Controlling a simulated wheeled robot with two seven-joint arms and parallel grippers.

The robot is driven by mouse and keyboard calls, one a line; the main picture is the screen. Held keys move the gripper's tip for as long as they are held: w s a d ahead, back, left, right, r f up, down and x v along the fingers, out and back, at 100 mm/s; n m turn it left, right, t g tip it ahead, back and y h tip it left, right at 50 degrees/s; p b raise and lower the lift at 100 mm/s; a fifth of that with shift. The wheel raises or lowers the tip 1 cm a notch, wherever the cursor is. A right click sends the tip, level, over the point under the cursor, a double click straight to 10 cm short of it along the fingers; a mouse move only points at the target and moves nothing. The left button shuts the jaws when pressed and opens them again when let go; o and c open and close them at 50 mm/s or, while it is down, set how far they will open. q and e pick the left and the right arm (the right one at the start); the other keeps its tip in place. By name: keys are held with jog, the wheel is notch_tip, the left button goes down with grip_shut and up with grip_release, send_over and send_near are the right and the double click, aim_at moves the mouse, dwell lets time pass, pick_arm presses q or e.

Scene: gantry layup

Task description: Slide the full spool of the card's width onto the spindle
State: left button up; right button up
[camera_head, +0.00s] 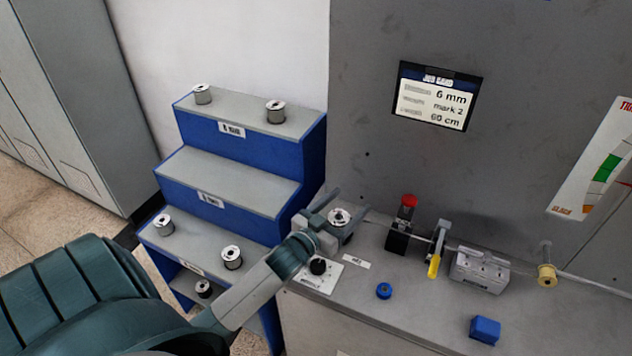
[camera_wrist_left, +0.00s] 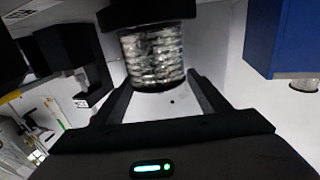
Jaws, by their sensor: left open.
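The card (camera_head: 433,100) on the grey wall reads 6 mm, mark 2, 60 cm. My left gripper (camera_head: 334,214) is over the left end of the bench, its open fingers on either side of a spool (camera_head: 339,217). In the left wrist view this spool (camera_wrist_left: 154,58) is wound with silvery material and sits between the two fingers (camera_wrist_left: 163,95), with a dark part at its end. The spindle cannot be made out; the gripper and spool may hide it. My right gripper is not in view.
A blue stepped rack (camera_head: 232,124) stands left of the bench, with spools on its top and lower steps (camera_head: 275,112) (camera_head: 232,257); its middle step (camera_head: 230,178) is bare. A red-topped button (camera_head: 409,201), yellow-handled lever (camera_head: 434,266), grey block (camera_head: 480,270) and blue pieces (camera_head: 485,329) are on the bench.

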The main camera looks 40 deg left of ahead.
pick_arm(q)
jog(key=s+b, duration=0.1)
jog(key=s, duration=0.4)
jog(key=s+b, duration=0.2)
jog(key=s, duration=0.3)
jog(key=s+b, duration=0.1)
jog(key=s, duration=0.4)
jog(key=shift+s+a+f, duration=0.15)
jog(key=shift+s+a, duration=0.1)
jog(key=shift+s, duration=0.05)
jog(key=shift+s+b, duration=0.35)
jog(key=shift+s, duration=0.15)
